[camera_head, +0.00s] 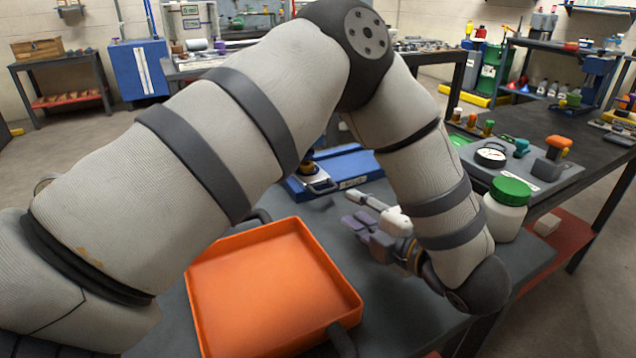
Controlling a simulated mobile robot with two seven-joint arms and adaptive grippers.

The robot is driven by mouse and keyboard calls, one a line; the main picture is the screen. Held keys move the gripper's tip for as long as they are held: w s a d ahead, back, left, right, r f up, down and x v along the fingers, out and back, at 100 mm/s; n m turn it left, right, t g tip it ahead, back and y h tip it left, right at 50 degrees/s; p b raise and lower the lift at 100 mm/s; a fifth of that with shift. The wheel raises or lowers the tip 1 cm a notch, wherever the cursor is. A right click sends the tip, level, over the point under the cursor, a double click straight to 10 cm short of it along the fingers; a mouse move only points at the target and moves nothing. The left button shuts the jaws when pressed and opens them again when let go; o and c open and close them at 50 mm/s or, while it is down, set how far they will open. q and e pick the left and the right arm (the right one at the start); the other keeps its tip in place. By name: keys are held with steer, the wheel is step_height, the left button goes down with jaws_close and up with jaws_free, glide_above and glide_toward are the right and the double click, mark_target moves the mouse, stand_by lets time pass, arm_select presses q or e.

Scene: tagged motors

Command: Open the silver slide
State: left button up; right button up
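A blue fixture (352,168) stands on the grey bench, partly hidden behind my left arm. A small silver piece (320,186), which looks like the slide, is at its front left, below a dark and yellow round part (308,170). How far the slide is open cannot be told. My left gripper (354,224) is low over the bench, in front of and to the right of the fixture, apart from the silver piece. Its fingers point left. A white and silver elongated piece (378,207) shows beside the fingers; whether they touch it is unclear. My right gripper is out of view.
An orange tray (336,272) with dark handles lies at the front of the bench. A white jar with a green lid (507,208) stands right of my arm. A grey panel with a gauge (490,155) is behind it. Bare bench lies between tray and fixture.

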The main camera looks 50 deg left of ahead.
mark_target(328, 192)
arm_select(q)
steer(key=x, duration=1.1)
steer(key=shift+a, duration=0.1)
jaws_close()
